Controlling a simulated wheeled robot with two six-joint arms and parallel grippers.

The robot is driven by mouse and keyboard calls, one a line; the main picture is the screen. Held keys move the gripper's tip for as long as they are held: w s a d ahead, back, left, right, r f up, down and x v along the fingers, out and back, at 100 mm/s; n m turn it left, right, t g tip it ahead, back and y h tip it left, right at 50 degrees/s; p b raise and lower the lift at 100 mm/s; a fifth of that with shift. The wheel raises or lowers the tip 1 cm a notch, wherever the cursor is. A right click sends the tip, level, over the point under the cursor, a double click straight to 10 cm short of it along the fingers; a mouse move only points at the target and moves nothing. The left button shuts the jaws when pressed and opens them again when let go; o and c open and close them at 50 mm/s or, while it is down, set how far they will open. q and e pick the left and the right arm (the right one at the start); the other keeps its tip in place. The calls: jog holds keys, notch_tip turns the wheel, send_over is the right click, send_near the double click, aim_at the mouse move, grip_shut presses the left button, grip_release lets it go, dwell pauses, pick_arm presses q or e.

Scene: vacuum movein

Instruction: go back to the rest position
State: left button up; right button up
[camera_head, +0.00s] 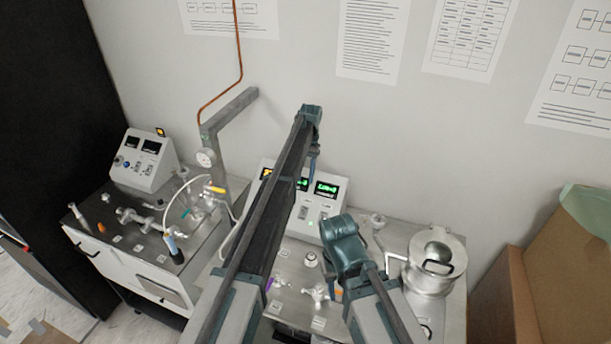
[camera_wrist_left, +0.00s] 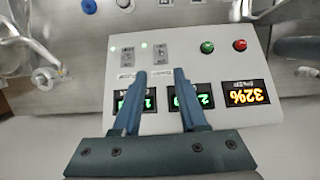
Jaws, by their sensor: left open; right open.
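My left arm reaches up across the middle of the head view, and its gripper (camera_head: 313,152) is in front of the control box with lit displays (camera_head: 298,212). In the left wrist view the left gripper (camera_wrist_left: 160,75) has its two fingers apart with nothing between them. Its fingers overlap the panel face (camera_wrist_left: 155,120), which appears upside down there. My right gripper (camera_head: 345,243) is lower, over the right bench, left of the metal vessel. It is seen from above and behind, so its fingertips are hard to make out.
A metal vessel with a handled lid (camera_head: 432,262) stands right of my right gripper. A gauge (camera_head: 205,158) hangs on a grey post at left. Glassware and tubing (camera_head: 195,200) are on the left bench, near a second control box (camera_head: 143,160). Cardboard boxes (camera_head: 570,260) stand at right.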

pick_arm(q)
jog(key=shift+r, duration=0.3)
pick_arm(e)
jog(key=shift+w+r, duration=0.1)
jog(key=shift+r, duration=0.15)
notch_tip(320, 180, down, 17)
jog(key=b, duration=1.6)
jog(key=shift+r+b, duration=0.1)
jog(key=shift+b, duration=0.3)
pick_arm(q)
jog(key=s+f, duration=0.5)
jog(key=s, duration=0.9)
jog(key=s+f+t, duration=0.1)
jog(key=s+f, duration=0.5)
jog(key=s, duration=0.9)
jog(key=s+f+t, duration=0.1)
jog(key=s+f, duration=0.5)
jog(key=s, duration=0.8)
jog(key=shift+s+a, duration=0.15)
jog(key=shift+a, duration=0.15)
